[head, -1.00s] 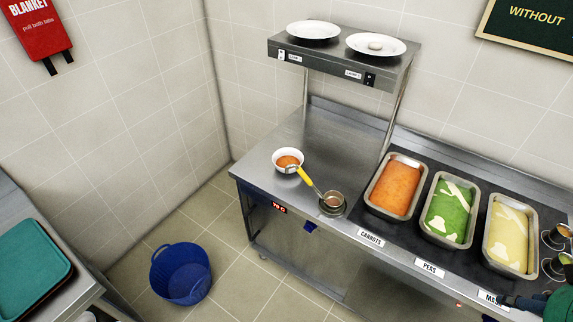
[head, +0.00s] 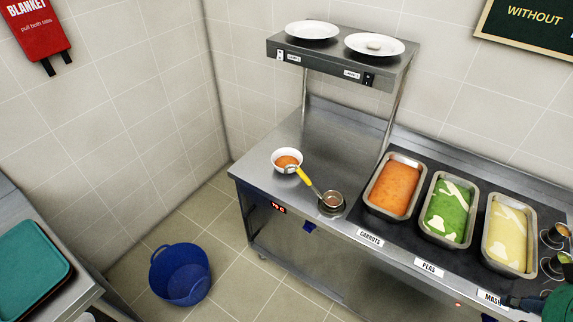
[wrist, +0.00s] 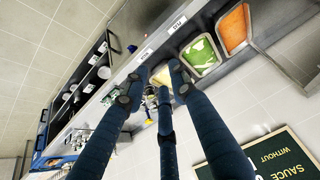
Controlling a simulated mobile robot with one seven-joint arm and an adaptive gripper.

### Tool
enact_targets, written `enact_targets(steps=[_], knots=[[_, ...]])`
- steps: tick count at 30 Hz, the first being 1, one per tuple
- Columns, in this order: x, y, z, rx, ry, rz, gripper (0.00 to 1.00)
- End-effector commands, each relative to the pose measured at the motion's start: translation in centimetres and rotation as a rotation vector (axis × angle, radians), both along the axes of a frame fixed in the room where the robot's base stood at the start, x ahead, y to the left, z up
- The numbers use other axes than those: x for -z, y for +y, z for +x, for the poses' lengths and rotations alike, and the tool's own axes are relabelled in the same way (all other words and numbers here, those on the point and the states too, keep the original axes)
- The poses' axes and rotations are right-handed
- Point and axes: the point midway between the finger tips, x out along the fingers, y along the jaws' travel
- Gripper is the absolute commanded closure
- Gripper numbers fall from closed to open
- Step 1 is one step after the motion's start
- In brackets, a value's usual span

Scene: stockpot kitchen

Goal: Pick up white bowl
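The white bowl (head: 278,157) stands upright on the left part of the steel counter, with orange food in it. The yellow handle of a ladle (head: 304,177) reaches over its right rim; the ladle's head rests in a small round steel pot (head: 333,208). My gripper (wrist: 154,88) has dark blue fingers spread apart with nothing held between them, near the mash end of the counter. In the head view only a dark part of it shows at the lower right edge, far from the bowl. I cannot make out the bowl in the wrist view.
Trays of carrots (head: 395,188), peas (head: 449,210) and mash (head: 509,234) lie between my gripper and the bowl. A raised shelf (head: 340,66) with two white plates stands behind. The counter behind the bowl is clear. A blue bucket (head: 180,274) is on the floor.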

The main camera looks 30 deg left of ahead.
Motion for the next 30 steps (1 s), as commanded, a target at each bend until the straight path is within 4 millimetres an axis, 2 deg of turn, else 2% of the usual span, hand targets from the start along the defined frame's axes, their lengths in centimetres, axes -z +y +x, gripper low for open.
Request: enact_targets(steps=[5,11,20,30], knots=[[-0.4,0.3,0.6,0.005,0.002,0.007,0.74],[-1.7,1.4,3.0,0.033,0.014,0.037,0.74],[-4.0,5.1,9.6,0.113,0.045,0.113,0.74],[-5.0,11.3,17.3,0.216,0.087,0.196,0.74]])
